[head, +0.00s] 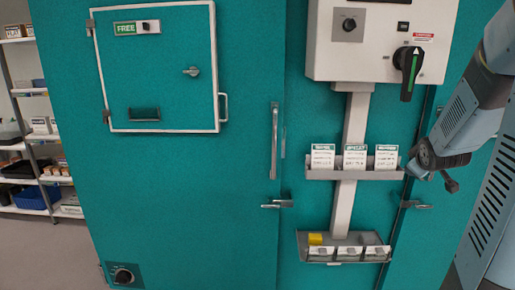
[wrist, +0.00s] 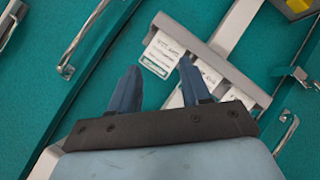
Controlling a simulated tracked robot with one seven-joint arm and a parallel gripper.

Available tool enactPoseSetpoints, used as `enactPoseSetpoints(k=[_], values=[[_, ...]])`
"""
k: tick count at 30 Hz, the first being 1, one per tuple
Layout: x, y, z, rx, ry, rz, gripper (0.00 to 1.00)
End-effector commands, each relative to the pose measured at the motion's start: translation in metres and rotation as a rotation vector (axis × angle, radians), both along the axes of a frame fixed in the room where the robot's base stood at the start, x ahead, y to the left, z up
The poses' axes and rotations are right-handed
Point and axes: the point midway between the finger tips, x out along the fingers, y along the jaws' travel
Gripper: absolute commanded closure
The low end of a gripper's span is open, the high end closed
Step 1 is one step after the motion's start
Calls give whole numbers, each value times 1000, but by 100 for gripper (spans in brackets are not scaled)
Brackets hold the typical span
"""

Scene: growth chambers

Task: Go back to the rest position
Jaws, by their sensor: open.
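My gripper (head: 437,172) is at the right in the head view, in front of the teal chamber front and just right of the card shelf. In the wrist view its two blue fingers (wrist: 157,80) stand apart with nothing between them. The card shelf (wrist: 215,62) and its white cards (wrist: 162,52) show beyond the fingertips. My gripper looks apart from the shelf, but the exact gap cannot be told.
The shelf (head: 350,175) holds three cards. Above is a control box (head: 330,62) with a black rotary handle (head: 408,70); below, a tray (head: 312,252) holds a yellow block (head: 315,239). Left are a door handle (head: 274,140), a hatch marked FREE (head: 170,75) and storage racks (head: 32,138).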

Motion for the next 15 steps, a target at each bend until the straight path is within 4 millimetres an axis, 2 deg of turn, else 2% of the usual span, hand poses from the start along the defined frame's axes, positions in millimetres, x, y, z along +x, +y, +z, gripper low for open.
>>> enactPoseSetpoints(k=[1,6,15], values=[[-7,14,9,33,2,-13,53],[-35,60,27,162,36,-73,53],[-103,140,48,393,118,-166,53]])
